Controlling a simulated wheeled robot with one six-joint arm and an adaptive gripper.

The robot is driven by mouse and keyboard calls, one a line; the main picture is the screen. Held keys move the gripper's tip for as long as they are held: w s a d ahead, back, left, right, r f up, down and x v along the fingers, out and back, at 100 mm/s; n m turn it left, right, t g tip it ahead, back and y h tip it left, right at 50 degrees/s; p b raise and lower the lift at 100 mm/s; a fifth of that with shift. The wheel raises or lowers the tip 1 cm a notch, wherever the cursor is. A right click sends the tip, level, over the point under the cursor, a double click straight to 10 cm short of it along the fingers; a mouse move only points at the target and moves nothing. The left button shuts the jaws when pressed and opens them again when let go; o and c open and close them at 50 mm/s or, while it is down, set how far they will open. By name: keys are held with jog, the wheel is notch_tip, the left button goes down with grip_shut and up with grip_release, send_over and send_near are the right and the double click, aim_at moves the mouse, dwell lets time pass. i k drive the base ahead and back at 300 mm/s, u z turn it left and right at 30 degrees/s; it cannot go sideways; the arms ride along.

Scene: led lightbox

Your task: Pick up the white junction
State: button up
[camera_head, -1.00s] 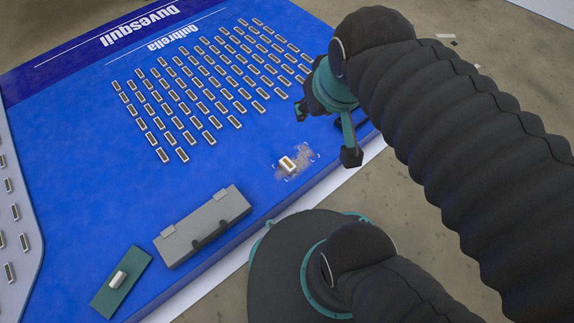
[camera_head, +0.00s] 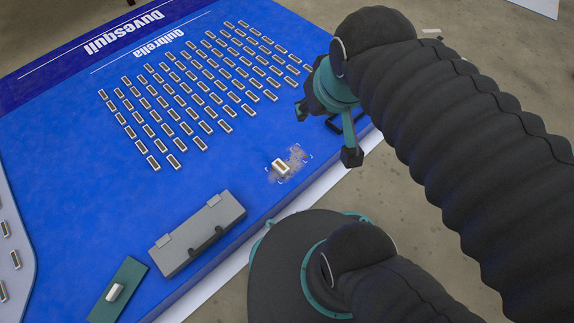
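A small white block with a brown slot (camera_head: 281,167) lies on a dusty, bracket-marked patch near the blue board's front right edge. A plain white rounded piece (camera_head: 115,292) lies on a green plate at the lower left. I cannot tell for certain which of them is the white junction. My gripper (camera_head: 326,133) is open, with its fingers spread and nothing visible between them. It appears above the board's right edge, up and right of the slotted block and apart from it. The gripper's far side is partly hidden by my arm.
The blue board (camera_head: 75,160) carries several rows of small slotted pieces (camera_head: 190,95). A grey box with a dark handle (camera_head: 197,235) stands near the front edge, beside the green plate (camera_head: 128,275). A dark handle-like object (camera_head: 345,124) shows behind my gripper. A light panel (camera_head: 12,255) edges the left.

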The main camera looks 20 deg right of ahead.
aim_at(281, 167)
jog(key=z, duration=1)
jog(key=k, duration=0.85)
jog(key=u, duration=0.15)
